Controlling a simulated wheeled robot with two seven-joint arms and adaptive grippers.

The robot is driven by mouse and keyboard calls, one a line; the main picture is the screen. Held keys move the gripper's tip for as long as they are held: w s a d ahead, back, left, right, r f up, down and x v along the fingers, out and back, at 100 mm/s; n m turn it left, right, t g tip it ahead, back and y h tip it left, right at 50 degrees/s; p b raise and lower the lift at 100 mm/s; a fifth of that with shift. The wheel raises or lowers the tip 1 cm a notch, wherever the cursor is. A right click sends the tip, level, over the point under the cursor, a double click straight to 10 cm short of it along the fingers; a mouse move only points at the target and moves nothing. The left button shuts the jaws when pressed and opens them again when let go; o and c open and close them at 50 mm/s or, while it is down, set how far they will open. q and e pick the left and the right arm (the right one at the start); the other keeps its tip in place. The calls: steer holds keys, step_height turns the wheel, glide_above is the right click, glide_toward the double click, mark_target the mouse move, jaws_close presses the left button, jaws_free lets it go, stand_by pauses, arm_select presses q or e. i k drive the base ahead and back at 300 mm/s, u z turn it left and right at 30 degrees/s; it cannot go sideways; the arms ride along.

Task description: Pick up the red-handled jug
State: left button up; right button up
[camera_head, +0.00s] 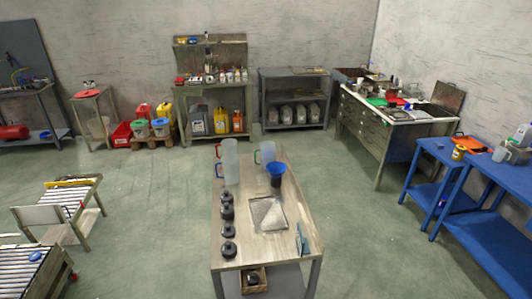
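A tall translucent jug (230,152) stands upright at the far left corner of the wooden table. A red handle (218,151) sticks out on its left side. A similar jug with a green handle (258,156) stands to the right at the table's far edge. Neither of my grippers shows in the head view.
The wooden table (247,242) also holds a blue funnel (276,168) on a dark vessel, a shallow tray (268,213), several black containers (228,230) along the left side and a teal item (301,240). Blue benches (457,194) stand right. Floor around the table is clear.

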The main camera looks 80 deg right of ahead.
mark_target(228, 145)
steer(key=z, duration=2.1)
steer(key=k, duration=0.45)
steer(key=u, duration=1.15)
steer(key=i, duration=3.45)
steer(key=z, duration=1.1)
steer(key=i, duration=0.65)
steer(key=z, duration=1.4)
steer(key=i, duration=1.45)
steer(key=z, duration=0.3)
